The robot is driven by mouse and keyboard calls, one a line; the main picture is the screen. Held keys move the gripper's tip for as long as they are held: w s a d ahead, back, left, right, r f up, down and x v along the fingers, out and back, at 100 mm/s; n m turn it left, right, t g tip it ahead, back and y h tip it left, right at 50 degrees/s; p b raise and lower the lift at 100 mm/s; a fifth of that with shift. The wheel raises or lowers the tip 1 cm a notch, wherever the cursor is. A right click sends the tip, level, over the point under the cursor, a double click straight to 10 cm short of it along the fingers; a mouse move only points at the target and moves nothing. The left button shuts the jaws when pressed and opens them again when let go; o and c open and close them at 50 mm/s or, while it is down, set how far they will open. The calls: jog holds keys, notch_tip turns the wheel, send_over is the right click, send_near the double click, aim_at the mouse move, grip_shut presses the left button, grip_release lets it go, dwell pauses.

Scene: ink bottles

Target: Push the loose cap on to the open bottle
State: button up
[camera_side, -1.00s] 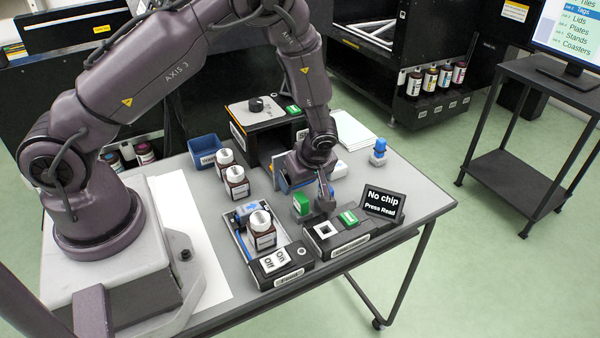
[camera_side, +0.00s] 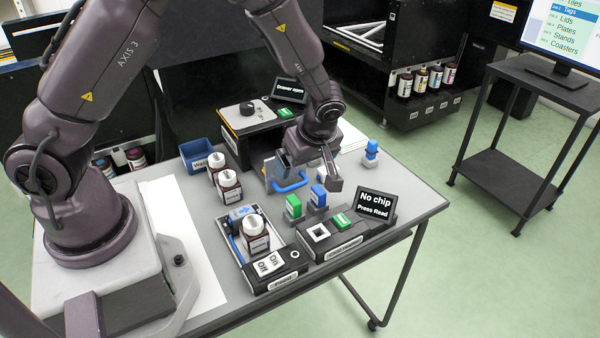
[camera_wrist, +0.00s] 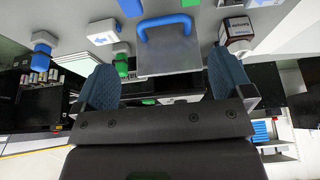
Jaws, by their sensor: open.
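A bottle (camera_side: 256,236) with a white top stands upright in the tray of the On/Off device at the front. Two more white-topped bottles (camera_side: 219,164) (camera_side: 229,188) stand behind it; one bottle also shows in the wrist view (camera_wrist: 238,32). I cannot tell which bottle is open, nor pick out a separate loose cap. My gripper (camera_side: 318,178) is open, over the table to the right of the bottles. In the wrist view its blue-grey fingers (camera_wrist: 165,78) are wide apart with nothing between them.
A grey drawer front with a blue handle (camera_side: 292,184) stands out below the gripper; a display (camera_side: 290,90) reads "Drawer open". Green (camera_side: 293,206) and blue (camera_side: 318,196) blocks stand behind the reader (camera_side: 330,238). Its screen (camera_side: 376,205) reads "No chip". The blue bin (camera_side: 199,153) is at left.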

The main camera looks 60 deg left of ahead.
jog(key=v, duration=0.4)
jog(key=shift+r, duration=0.1)
notch_tip(320, 180, up, 7)
dwell(0.9)
